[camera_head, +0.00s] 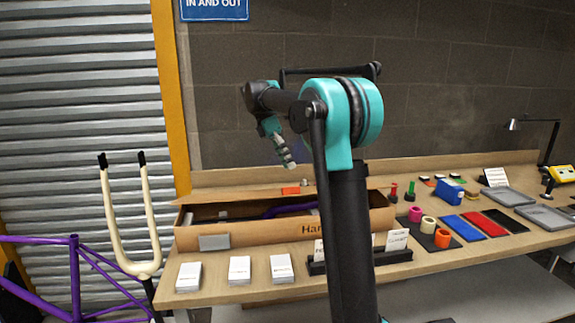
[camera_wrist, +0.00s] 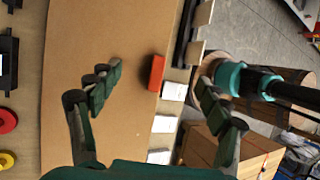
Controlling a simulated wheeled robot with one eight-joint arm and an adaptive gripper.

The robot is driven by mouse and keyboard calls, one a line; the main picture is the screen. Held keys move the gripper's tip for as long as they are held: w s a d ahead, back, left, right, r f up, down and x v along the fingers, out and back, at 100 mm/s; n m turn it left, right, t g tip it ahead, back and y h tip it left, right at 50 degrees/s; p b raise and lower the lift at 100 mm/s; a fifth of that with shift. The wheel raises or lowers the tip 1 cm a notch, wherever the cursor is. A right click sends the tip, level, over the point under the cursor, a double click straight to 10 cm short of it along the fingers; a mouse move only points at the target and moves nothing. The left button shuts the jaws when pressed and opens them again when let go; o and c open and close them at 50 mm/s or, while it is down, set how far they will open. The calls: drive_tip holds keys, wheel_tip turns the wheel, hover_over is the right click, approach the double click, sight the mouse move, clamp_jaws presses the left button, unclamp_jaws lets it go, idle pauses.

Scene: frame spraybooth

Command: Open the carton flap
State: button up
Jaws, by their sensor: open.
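The long brown carton (camera_head: 280,232) sits on the bench, with a dark gap along its top and a purple bar (camera_head: 285,209) inside. Its flap (camera_wrist: 125,60) fills much of the wrist view as a flat brown panel. An orange tab (camera_head: 290,190) sits at the flap's edge; the tab also shows in the wrist view (camera_wrist: 157,72). My gripper (camera_head: 290,163) is open and empty, above the tab in the head view. In the wrist view my gripper (camera_wrist: 158,82) has its fingers spread, with the tab framed between them and apart from both.
White boxes (camera_head: 240,269) stand in front of the carton. A black rack with cards (camera_head: 397,241) is at its front right. Coloured rings (camera_head: 428,224) and trays (camera_head: 544,216) cover the right of the bench. A cream fork (camera_head: 142,268) and purple frame (camera_head: 75,270) stand left.

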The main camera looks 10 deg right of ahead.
drive_tip(key=s+r, duration=0.2)
drive_tip(key=s, duration=0.5)
drive_tip(key=shift+s+r, duration=0.3)
drive_tip(key=shift+r, duration=0.05)
idle(0.4)
drive_tip(key=shift+s, duration=0.1)
